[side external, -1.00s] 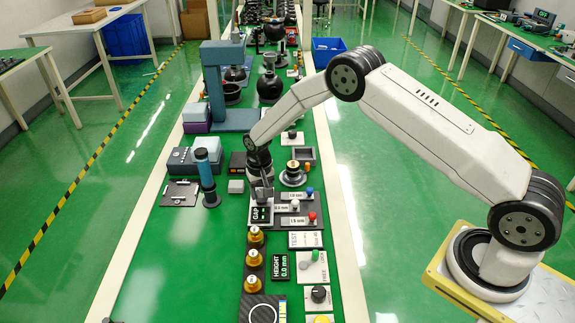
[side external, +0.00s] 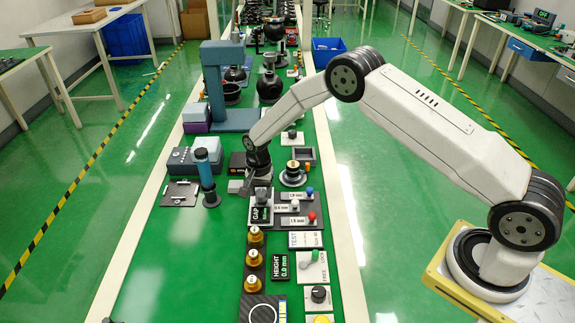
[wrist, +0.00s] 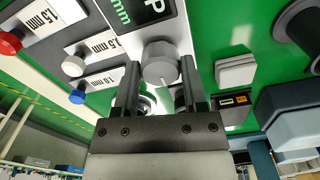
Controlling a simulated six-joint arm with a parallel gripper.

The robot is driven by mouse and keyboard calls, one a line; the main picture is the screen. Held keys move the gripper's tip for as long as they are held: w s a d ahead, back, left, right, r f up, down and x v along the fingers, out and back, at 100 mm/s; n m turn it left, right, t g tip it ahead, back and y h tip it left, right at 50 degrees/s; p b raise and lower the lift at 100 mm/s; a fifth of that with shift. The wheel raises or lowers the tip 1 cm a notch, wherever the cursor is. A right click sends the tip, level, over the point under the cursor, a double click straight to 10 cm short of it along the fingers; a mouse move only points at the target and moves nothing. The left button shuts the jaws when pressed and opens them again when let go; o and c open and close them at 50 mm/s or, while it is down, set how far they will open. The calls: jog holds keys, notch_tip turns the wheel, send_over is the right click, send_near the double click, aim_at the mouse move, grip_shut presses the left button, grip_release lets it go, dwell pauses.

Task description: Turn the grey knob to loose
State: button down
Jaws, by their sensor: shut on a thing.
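The grey knob (wrist: 160,62) is round with a pale pointer line at its lower edge. It sits beside the dark GAP display (wrist: 125,10) in the wrist view. My gripper (wrist: 160,72) has one finger on either side of the knob and is shut on it. In the side external view my gripper (side external: 254,186) is low over the far end of the GAP panel (side external: 262,213). The knob is mostly hidden there by the gripper. No loose or tight marking is readable near the knob.
A blue cylinder on a stand (side external: 207,176) rises to the left. A small pale block (wrist: 235,70) lies close to the knob.

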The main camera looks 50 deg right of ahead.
aim_at(261, 193)
jog(key=shift+c, duration=0.7)
grip_release()
jog(key=shift+r, duration=0.15)
notch_tip(261, 193, up, 7)
jog(key=shift+f, duration=0.1)
jog(key=shift+r, duration=0.4)
